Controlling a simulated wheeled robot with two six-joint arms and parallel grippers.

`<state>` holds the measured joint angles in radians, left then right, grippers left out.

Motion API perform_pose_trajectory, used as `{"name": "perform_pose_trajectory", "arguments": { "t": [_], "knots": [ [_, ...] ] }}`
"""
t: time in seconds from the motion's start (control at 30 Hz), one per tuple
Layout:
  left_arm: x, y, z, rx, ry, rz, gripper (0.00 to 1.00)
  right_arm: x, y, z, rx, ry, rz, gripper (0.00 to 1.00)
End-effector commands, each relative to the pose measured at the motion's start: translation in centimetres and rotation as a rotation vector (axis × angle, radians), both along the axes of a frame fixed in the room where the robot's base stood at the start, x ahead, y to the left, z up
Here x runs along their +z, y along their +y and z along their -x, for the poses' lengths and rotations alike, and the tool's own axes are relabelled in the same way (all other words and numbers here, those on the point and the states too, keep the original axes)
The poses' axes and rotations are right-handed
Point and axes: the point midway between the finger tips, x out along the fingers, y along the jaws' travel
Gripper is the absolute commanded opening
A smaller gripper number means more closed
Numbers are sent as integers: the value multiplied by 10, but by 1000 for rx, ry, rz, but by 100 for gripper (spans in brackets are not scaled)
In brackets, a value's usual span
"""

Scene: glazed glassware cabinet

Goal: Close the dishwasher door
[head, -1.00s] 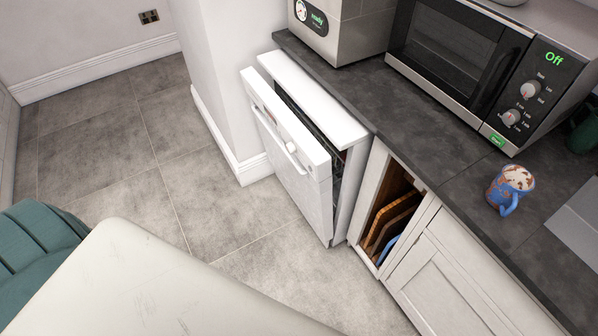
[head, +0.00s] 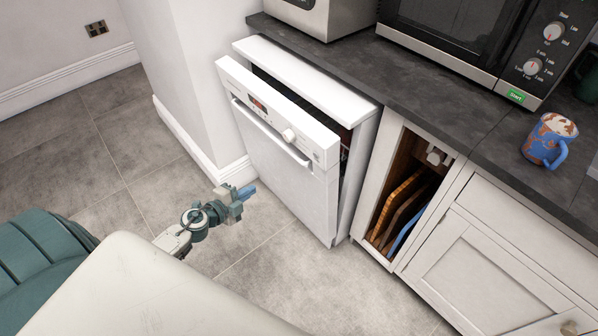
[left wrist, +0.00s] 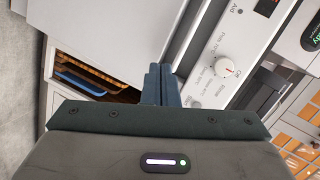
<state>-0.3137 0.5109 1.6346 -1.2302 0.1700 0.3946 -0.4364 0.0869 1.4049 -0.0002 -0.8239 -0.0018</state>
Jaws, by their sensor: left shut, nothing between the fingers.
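The white dishwasher (head: 285,150) stands under the dark worktop in the head view. Its door (head: 290,175) is slightly ajar, leaning out at the top with a dark gap behind its upper edge. The door has a handle bar, a knob and a small red display. My left gripper (head: 248,191) is shut and empty, in front of the door's left part in the picture. In the left wrist view its closed fingers (left wrist: 161,83) point toward the door front, near the control panel and knob (left wrist: 226,67). I cannot tell whether they touch it. My right gripper is not in view.
An open narrow compartment with boards (head: 400,205) is right of the dishwasher. A microwave (head: 475,40) and a blue mug (head: 549,140) stand on the worktop (head: 430,105). A white wall corner (head: 205,80) is left of the dishwasher. Tiled floor (head: 100,150) is clear at left.

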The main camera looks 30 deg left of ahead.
Motion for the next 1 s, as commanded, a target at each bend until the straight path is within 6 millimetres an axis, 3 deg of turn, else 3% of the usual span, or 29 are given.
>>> {"name": "perform_pose_trajectory", "arguments": {
  "t": [0.13, 0.3, 0.53, 0.9, 1.0],
  "knots": [
    [46, -32, -10, -179, -116, -160, 0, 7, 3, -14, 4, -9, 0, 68],
    [69, -47, -11, -249, -160, -233, 0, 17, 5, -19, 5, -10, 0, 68],
    [69, -58, -34, -249, -165, -232, 0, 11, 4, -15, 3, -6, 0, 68],
    [52, -86, -102, -249, -164, -232, 0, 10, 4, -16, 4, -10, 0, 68],
    [56, -92, -117, -249, -164, -233, 0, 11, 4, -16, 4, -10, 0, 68]
  ]
}}
